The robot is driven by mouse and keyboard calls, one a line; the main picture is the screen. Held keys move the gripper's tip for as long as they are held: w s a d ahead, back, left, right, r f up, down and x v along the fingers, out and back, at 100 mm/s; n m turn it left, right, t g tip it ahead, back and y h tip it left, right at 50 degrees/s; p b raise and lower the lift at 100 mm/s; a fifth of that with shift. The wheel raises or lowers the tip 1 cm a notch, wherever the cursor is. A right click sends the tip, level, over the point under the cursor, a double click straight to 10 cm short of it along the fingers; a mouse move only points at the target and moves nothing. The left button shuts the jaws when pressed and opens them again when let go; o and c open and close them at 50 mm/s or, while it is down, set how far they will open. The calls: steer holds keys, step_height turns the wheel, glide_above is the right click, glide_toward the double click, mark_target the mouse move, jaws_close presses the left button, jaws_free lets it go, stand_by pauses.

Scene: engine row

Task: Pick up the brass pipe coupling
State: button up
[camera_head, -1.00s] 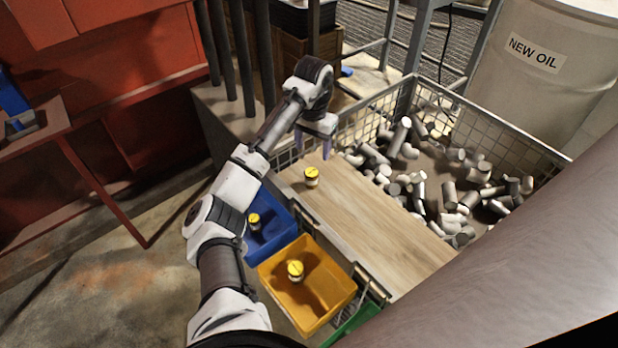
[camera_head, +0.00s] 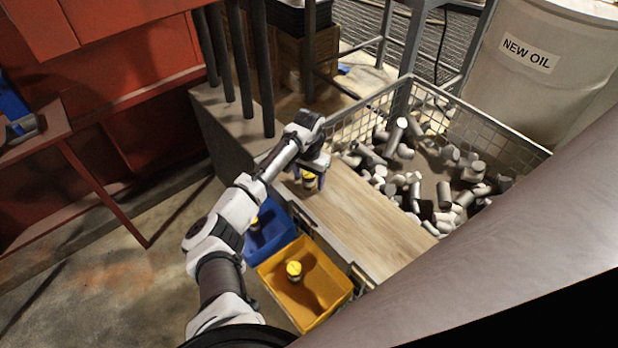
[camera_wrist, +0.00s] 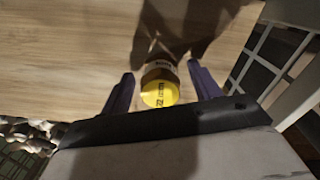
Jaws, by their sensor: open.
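A brass pipe coupling with a yellow cap stands on the wooden board; in the head view the coupling (camera_head: 309,179) is partly covered by my gripper (camera_head: 311,174). In the wrist view the coupling (camera_wrist: 160,85) shows its yellow top with dark lettering. It lies between the two purple fingers of my gripper (camera_wrist: 160,92), with a gap on each side. The fingers are open and straddle it, and nothing is held.
A yellow bin (camera_head: 318,305) with a yellow-capped part (camera_head: 294,269) and a blue bin (camera_head: 272,236) stand beside the board (camera_head: 365,225). A wire-mesh crate (camera_head: 490,127) of metal cylinders lies to the right. Dark vertical posts (camera_head: 261,70) rise behind my arm.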

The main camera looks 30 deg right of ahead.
steer(key=shift+c, duration=0.2)
steer(key=c, duration=1.1)
steer(key=shift+r, duration=0.1)
